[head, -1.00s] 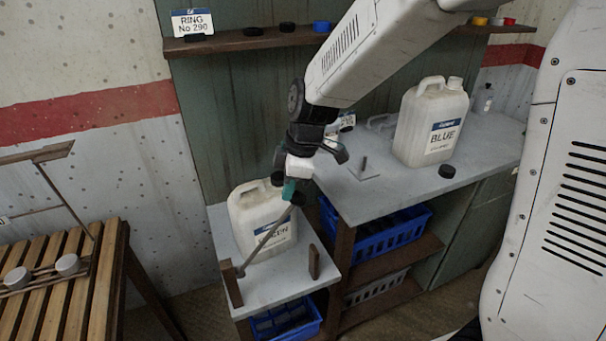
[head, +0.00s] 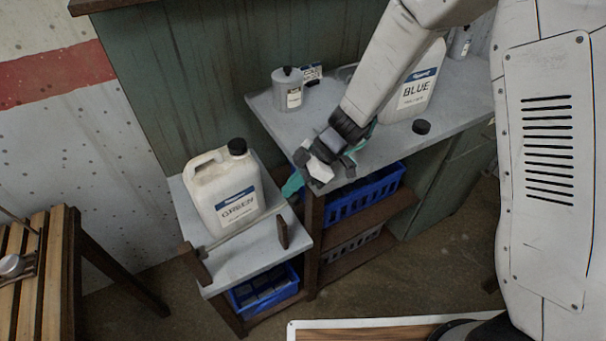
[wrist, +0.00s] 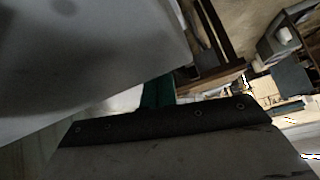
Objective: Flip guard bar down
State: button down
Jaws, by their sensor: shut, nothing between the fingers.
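The guard bar (head: 245,229) is a thin rod running from a dark wooden post (head: 195,264) on the left of the low grey shelf, rising slightly across the front of the white GREEN jug (head: 225,190). Its right end is close above a shorter right post (head: 283,232); whether it rests there I cannot tell. My gripper (head: 292,186) is shut and empty, its teal tip just above the bar's right end. Contact with the bar is unclear. The wrist view shows a teal finger (wrist: 158,92) beside a large pale surface, with the bar not clearly visible.
A higher grey counter (head: 465,108) on the right holds the BLUE jug (head: 415,92), a black cap (head: 421,127) and a grey canister (head: 288,92). Blue crates (head: 262,290) sit below. A slatted wooden bench (head: 40,270) stands at left.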

jog(key=shift+f, duration=0.2)
dwell(0.4)
jog(key=v, duration=0.6)
jog(key=w+v, duration=0.1)
jog(key=v, duration=0.2)
jog(key=shift+w+d, duration=0.1)
dwell(0.3)
